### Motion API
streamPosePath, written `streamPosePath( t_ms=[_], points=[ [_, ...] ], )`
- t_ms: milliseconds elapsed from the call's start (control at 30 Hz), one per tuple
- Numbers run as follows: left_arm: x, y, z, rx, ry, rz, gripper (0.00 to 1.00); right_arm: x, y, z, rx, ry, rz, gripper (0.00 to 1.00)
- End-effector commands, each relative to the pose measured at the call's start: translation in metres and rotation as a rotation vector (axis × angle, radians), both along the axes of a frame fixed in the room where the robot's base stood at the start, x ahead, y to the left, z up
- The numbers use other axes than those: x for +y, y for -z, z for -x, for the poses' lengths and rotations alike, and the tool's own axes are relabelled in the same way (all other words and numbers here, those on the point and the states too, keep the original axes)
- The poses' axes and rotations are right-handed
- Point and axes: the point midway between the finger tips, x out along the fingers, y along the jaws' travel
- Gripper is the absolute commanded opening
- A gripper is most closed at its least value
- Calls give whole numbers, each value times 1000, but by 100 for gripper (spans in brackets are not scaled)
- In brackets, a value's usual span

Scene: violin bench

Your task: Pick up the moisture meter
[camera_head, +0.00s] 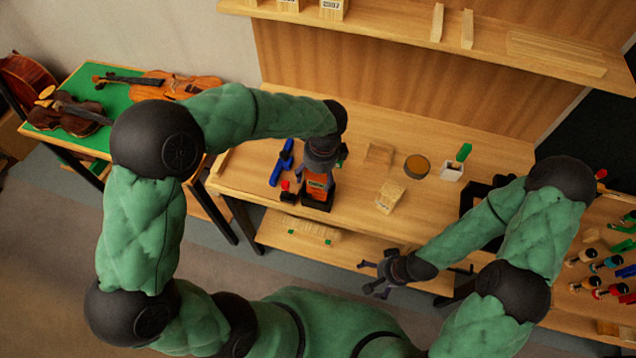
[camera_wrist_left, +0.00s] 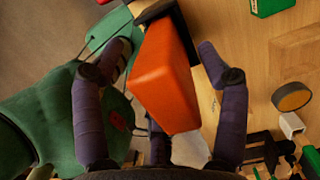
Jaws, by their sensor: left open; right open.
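The moisture meter (camera_head: 317,186) is an orange and black device on the bench, near its front edge. In the left wrist view the orange body (camera_wrist_left: 162,75) stands between my spread fingers, with a gap on each side. My left gripper (camera_head: 322,165) is open, right above and around the top of the meter, and hides part of it. My right gripper (camera_head: 371,279) is open and empty, low in front of the bench, far from the meter.
A blue clamp-like tool (camera_head: 282,163) lies just left of the meter. A small red and black item (camera_head: 287,193) sits close beside it. A wooden block (camera_head: 390,196), a round tin (camera_head: 417,166) and a white cup (camera_head: 452,171) stand to the right. Violins lie on a green table (camera_head: 132,93) at left.

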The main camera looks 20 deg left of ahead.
Motion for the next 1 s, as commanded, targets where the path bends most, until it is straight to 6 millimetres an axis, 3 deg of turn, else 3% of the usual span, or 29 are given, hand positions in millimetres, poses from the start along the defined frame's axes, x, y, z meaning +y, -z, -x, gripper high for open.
streamPosePath(
  t_ms=[200, 467, 800, 1000],
  points=[
    [0, 1, 0, -1, 0, 0, 74, 0, 0, 0, 0, 0, 0, 100],
    [0, 1, 0, -1, 0, 0, 0, 0, 0, 0, 0, 0, 0, 100],
    [0, -2, 0, -1, -1, 0, 0, 0, -1, 0, 0, 0, 0, 100],
    [0, -31, -1, -5, -1, 1, 0, 0, -7, 0, 0, 0, 0, 100]
  ],
)
